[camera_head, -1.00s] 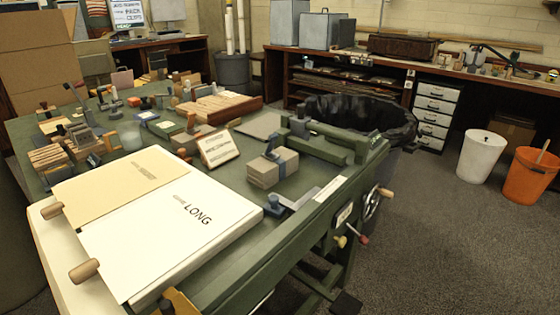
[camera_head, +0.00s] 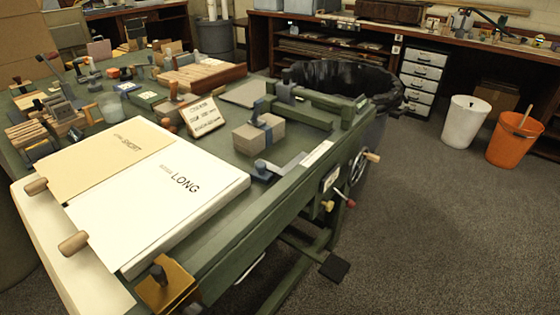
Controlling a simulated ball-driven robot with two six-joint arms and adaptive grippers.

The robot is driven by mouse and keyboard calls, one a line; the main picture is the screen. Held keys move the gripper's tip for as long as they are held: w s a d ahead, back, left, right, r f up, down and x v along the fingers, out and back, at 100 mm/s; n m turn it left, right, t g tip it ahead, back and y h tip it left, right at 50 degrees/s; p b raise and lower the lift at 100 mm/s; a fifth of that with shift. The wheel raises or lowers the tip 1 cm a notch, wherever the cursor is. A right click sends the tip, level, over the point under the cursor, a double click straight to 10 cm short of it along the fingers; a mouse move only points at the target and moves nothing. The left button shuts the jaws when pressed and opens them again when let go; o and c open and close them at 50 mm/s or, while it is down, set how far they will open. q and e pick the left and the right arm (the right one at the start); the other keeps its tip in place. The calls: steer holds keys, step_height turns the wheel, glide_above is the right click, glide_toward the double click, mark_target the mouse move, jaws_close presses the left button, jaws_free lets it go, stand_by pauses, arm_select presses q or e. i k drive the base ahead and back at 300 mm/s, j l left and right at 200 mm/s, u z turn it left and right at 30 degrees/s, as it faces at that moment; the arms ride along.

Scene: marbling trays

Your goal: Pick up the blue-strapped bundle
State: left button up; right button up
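Neither of my grippers shows in the head view.
The white LONG board (camera_head: 150,215) and tan SHORT sheet (camera_head: 95,165) cover the bench's near left. A framed card (camera_head: 202,116) stands left of the bundle. A green press-like fixture (camera_head: 310,115) lies behind it. Floor is clear at right, before white (camera_head: 464,125) and orange (camera_head: 512,142) bins.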

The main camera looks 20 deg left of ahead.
mark_target(251, 138)
steer(key=u, duration=0.4)
steer(key=i+l+u, duration=0.1)
steer(key=u, duration=0.35)
steer(key=i+l+u, duration=0.15)
steer(key=u, duration=0.3)
steer(key=l+u, duration=0.15)
steer(key=u, duration=0.3)
steer(key=i+l+u, duration=0.1)
steer(key=u, duration=0.35)
steer(key=l, duration=0.6)
steer(key=i, duration=0.05)
